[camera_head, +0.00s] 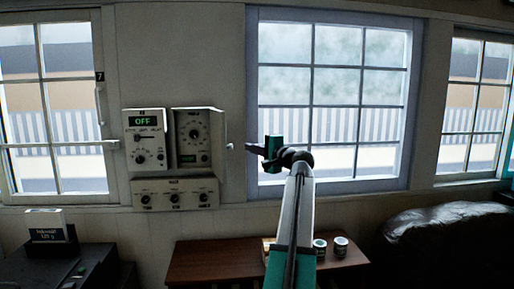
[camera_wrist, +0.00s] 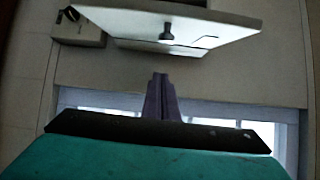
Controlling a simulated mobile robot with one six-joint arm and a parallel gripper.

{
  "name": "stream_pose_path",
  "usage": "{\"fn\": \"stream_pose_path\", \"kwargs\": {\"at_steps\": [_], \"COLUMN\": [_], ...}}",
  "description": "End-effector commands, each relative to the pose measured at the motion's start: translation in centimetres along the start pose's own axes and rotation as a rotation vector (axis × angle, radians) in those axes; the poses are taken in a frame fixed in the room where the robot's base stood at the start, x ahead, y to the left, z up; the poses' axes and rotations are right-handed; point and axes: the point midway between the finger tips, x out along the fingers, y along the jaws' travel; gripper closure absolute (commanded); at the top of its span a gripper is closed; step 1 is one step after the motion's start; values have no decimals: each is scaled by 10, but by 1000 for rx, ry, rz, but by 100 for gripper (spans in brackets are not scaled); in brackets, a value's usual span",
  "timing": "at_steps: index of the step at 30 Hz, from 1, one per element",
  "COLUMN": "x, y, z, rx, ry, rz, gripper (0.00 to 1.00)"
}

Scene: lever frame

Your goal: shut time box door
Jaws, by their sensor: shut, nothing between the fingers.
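The time box (camera_head: 193,138) is on the wall, with a dial and a small green display inside. Its pale door (camera_head: 219,138) stands open at the box's right side, seen nearly edge-on, with a small knob (camera_head: 230,146) on its outer face. The wrist view shows the door (camera_wrist: 205,26) as a wide pale panel with a dark knob (camera_wrist: 167,34). My gripper (camera_head: 250,148) is shut and empty, to the right of the door and pointing left. Its fingertips (camera_wrist: 160,77) show below the knob in the wrist view, apart from it.
A control box reading OFF (camera_head: 145,138) is left of the time box, and a panel with several knobs (camera_head: 175,194) is below. A window (camera_head: 335,100) is behind my arm. A wooden table (camera_head: 215,262) with small cans (camera_head: 340,247) stands under it.

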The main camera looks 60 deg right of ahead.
Motion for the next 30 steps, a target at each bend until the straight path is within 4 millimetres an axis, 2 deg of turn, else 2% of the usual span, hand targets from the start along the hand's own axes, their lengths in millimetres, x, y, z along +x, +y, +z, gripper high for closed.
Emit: {"fn": "stream_pose_path", "kwargs": {"at_steps": [2, 15, 30], "x": [9, 14, 16], "y": [-2, -1, 0], "z": [1, 36, 40], "rx": [0, -1, -1], "ry": [-2, -2, -1], "rz": [1, 1, 0], "gripper": [100, 100, 100]}}
